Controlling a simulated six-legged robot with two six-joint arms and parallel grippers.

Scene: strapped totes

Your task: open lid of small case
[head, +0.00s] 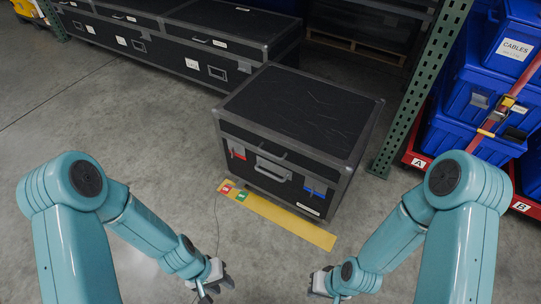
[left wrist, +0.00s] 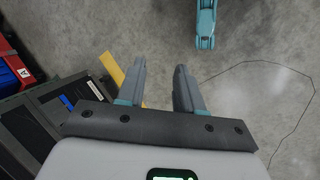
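The small case (head: 300,115) is black with grey metal edges and stands on the floor in the middle of the head view, its lid closed. Its front has a red latch (head: 237,151), a blue latch (head: 314,190) and a grey handle (head: 272,169). The case also shows at the left of the left wrist view (left wrist: 72,112). My left gripper (head: 217,290) is in front of the case, low in the head view, apart from it. Its fingers are spread and empty in the left wrist view (left wrist: 160,80). My right gripper (head: 318,286) is low right of centre, apart from the case; its finger opening is unclear.
A yellow floor strip (head: 285,220) with red and green marks lies before the case. Long black cases (head: 190,35) stand behind. A green rack post (head: 420,90) and strapped blue totes (head: 490,90) on a red base stand at right. A thin cable (head: 216,225) lies on the floor.

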